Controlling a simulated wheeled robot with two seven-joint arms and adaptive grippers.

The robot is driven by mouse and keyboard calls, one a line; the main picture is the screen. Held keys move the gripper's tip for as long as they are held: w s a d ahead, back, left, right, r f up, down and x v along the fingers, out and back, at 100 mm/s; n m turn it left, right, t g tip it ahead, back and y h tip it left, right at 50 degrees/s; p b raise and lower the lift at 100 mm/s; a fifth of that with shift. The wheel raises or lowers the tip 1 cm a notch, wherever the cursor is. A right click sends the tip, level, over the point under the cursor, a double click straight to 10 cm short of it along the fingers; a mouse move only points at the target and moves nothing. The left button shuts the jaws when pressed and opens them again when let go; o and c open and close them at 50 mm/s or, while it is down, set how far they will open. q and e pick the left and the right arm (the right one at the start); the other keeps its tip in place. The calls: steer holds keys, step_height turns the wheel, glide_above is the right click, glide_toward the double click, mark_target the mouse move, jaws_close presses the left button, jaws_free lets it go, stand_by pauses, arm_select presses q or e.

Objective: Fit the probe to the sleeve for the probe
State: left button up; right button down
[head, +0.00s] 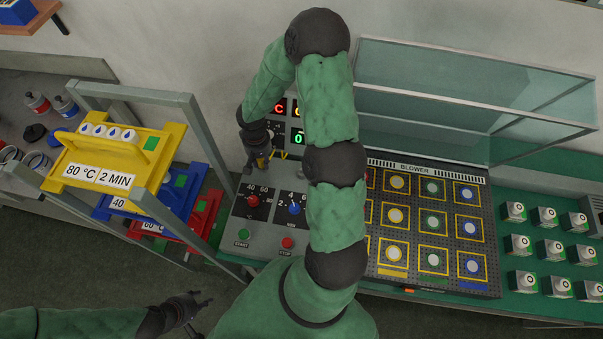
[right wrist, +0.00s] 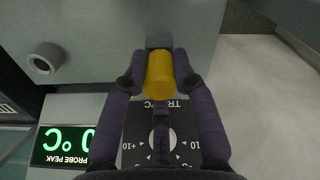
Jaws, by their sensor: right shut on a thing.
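My right gripper (right wrist: 160,85) is shut on a yellow cylinder, the probe (right wrist: 160,72); its fingers lie on both sides of it. The probe's far end points at a grey panel face; whether it touches or enters anything there I cannot tell. A grey round socket with a dark bore, which looks like a sleeve (right wrist: 47,57), sticks out of the same face, to the left of the probe and apart from it. In the head view the right gripper (head: 258,160) is over the control panel, left of my bent arm. My left gripper (head: 200,312) is open and empty at the bottom.
A control panel (head: 238,222) with red and blue knobs stands below the right gripper. A green "PROBE PEAK" display (right wrist: 65,145) is close by. A rack with yellow (head: 110,155), blue and red trays stands left. A blower plate (head: 425,285) lies right of my arm.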

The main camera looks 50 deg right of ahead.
steer(key=shift+r, duration=0.1)
steer(key=shift+r+p, duration=2.1)
steer(key=shift+r, duration=1.35)
arm_select(q)
step_height(320, 180, up, 4)
steer(key=shift+r, duration=0.1)
steer(key=shift+d, duration=0.1)
